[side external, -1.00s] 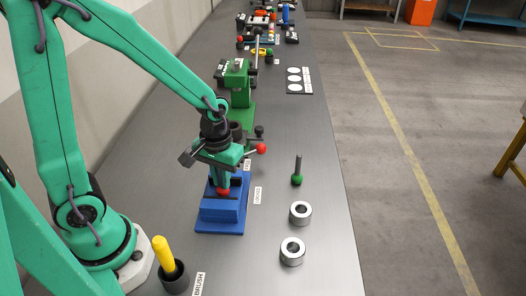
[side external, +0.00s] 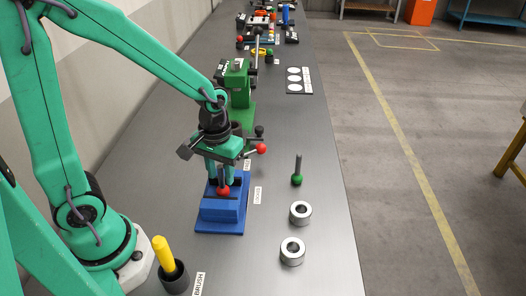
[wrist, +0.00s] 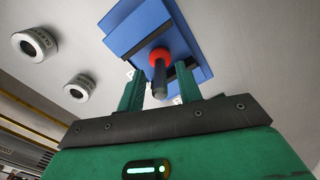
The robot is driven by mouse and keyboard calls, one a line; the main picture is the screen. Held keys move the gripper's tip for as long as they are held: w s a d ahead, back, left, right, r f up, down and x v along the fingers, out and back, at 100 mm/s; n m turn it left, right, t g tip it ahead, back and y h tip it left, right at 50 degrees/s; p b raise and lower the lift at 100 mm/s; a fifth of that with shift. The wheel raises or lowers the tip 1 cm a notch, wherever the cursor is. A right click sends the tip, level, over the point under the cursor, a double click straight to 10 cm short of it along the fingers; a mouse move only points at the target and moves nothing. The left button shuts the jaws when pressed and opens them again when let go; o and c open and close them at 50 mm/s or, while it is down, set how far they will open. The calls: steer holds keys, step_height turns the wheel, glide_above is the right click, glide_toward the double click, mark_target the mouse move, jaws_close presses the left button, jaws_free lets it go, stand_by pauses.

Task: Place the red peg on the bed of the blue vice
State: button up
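The red peg, a red ball with a dark grey shaft, stands about upright on the blue vice (side external: 219,217), shaft up. The red ball (side external: 222,191) appears to rest on the bed between the jaws. The wrist view shows the red peg (wrist: 159,62) and blue vice (wrist: 140,25) beyond my fingers. My gripper (side external: 220,181) is directly above the vice and open. One green finger is on each side of the shaft, with gaps visible in the wrist view (wrist: 160,80). The exact contact under the ball is hidden.
A green-balled peg (side external: 297,179) and two steel rings (side external: 300,213) (side external: 292,251) stand right of the vice. A yellow-handled brush (side external: 165,254) is in a dark cup at front left. A green device (side external: 238,85) stands behind. The bench's right strip is mostly clear.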

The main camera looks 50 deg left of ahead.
mark_target(219, 188)
step_height(219, 188, up, 10)
steer(key=shift+r, duration=0.1)
stand_by(0.4)
stand_by(0.5)
steer(key=s+a+r+m+t, duration=0.1)
steer(key=s+r+m+t, duration=0.3)
steer(key=s, duration=0.3)
steer(key=shift+a+r+m+t, duration=0.3)
steer(key=shift+a+r+t, duration=0.1)
steer(key=shift+r+t, duration=0.45)
stand_by(0.4)
